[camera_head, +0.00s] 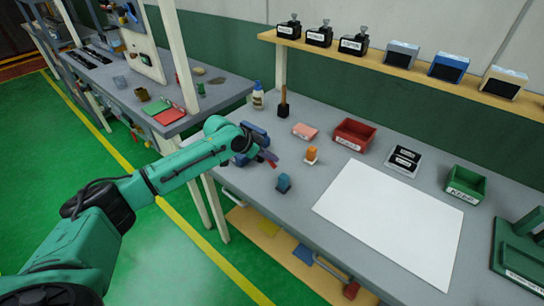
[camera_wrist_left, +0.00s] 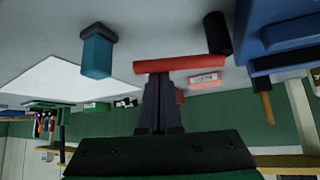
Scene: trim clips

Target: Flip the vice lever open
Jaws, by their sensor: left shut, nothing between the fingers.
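The blue vice (camera_head: 255,132) stands at the left end of the grey bench, partly hidden behind my left arm. In the left wrist view its blue body (camera_wrist_left: 295,35) fills the upper right. Its lever is a red bar (camera_wrist_left: 190,64) beside a black cylindrical part (camera_wrist_left: 216,33). My left gripper (camera_wrist_left: 160,80) is shut and empty, its fingertips right at the red bar; I cannot tell whether they touch it. In the head view my left gripper (camera_head: 267,156) is beside the vice, with a bit of red at its tips. My right gripper is not in view.
A small blue block (camera_head: 284,182) and an orange-topped piece (camera_head: 311,155) stand close to the gripper. A red bin (camera_head: 355,134), a green bin (camera_head: 465,187) and a white sheet (camera_head: 392,220) lie farther right. A wooden-handled tool (camera_head: 284,103) and bottle (camera_head: 258,96) stand behind.

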